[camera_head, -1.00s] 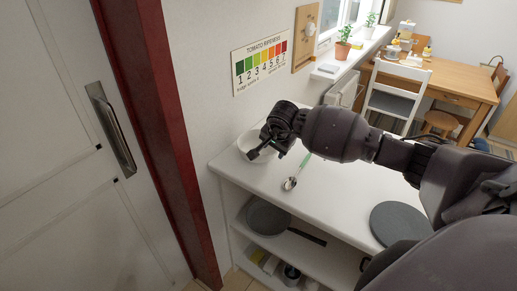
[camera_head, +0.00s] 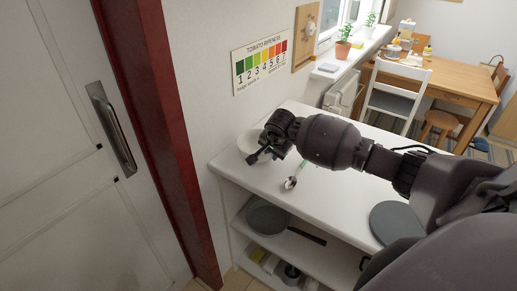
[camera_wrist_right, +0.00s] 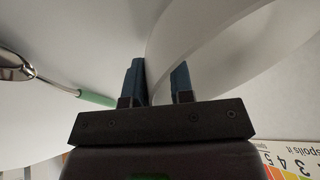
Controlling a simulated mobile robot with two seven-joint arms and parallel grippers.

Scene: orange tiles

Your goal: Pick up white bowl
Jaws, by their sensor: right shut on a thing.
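The white bowl (camera_head: 249,141) stands on the white counter (camera_head: 337,189) near the wall, at the counter's left end. My right gripper (camera_head: 262,156) is at the bowl's near side and partly hides it in the head view. In the right wrist view, the bowl's wall (camera_wrist_right: 215,45) runs between the two blue fingers of the right gripper (camera_wrist_right: 160,82), which is shut on its rim. The bowl's base is hidden, so I cannot tell whether it touches the counter. My left gripper is not in view.
A ladle with a green handle (camera_head: 291,183) lies on the counter just right of the gripper. A grey round plate (camera_head: 398,222) lies farther right. A pan (camera_head: 268,219) sits on the shelf below. The wall is close behind the bowl.

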